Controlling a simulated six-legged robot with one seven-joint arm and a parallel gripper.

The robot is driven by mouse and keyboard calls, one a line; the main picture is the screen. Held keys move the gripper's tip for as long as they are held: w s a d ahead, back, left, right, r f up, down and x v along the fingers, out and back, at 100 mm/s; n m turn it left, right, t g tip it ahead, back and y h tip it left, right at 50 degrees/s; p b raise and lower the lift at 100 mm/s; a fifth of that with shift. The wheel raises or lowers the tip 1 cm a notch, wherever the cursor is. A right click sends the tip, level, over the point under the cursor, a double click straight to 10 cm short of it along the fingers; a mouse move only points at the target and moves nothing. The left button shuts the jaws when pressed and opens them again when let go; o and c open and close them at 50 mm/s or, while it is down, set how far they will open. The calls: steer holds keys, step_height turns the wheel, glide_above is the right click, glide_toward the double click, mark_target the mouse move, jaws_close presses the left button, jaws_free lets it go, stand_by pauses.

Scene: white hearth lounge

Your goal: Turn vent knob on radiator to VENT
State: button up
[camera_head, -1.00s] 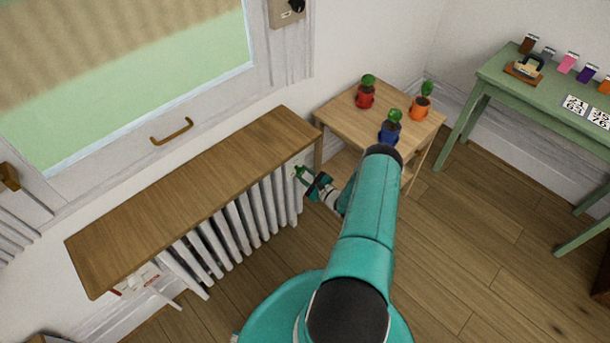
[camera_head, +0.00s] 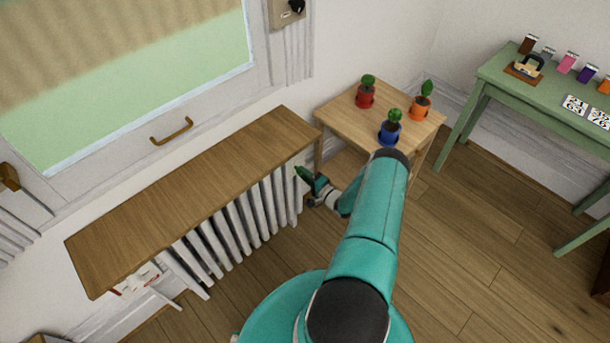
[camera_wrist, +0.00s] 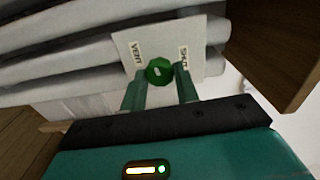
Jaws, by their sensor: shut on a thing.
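The white radiator (camera_head: 240,222) stands under a wooden shelf in the head view. In the wrist view, the green vent knob (camera_wrist: 159,70) sits on a pale plate (camera_wrist: 208,62) at the radiator's end. The plate carries a VENT label (camera_wrist: 137,52) at upper left and a SHUT label (camera_wrist: 184,57) at right. A small white mark shows on the knob's face; where it points is hard to tell. My gripper (camera_wrist: 161,78) has a green finger on each side of the knob and is shut on it. In the head view my gripper (camera_head: 301,175) is at the radiator's right end, hiding the knob.
The wooden shelf (camera_head: 190,200) overhangs the radiator; its edge (camera_wrist: 275,50) is close at right in the wrist view. A small wooden table (camera_head: 345,113) with potted plants stands right of the radiator. A green table (camera_head: 500,80) is farther right. The floor in front is clear.

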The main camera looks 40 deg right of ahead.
steer(key=n, duration=0.9)
steer(key=shift+n, duration=0.3)
stand_by(0.3)
steer(key=o, duration=1)
steer(key=shift+c, duration=0.2)
steer(key=shift+s, duration=0.15)
steer(key=s, duration=1.3)
steer(key=shift+s+d, duration=0.2)
steer(key=shift+s, duration=0.1)
steer(key=shift+s, duration=0.1)
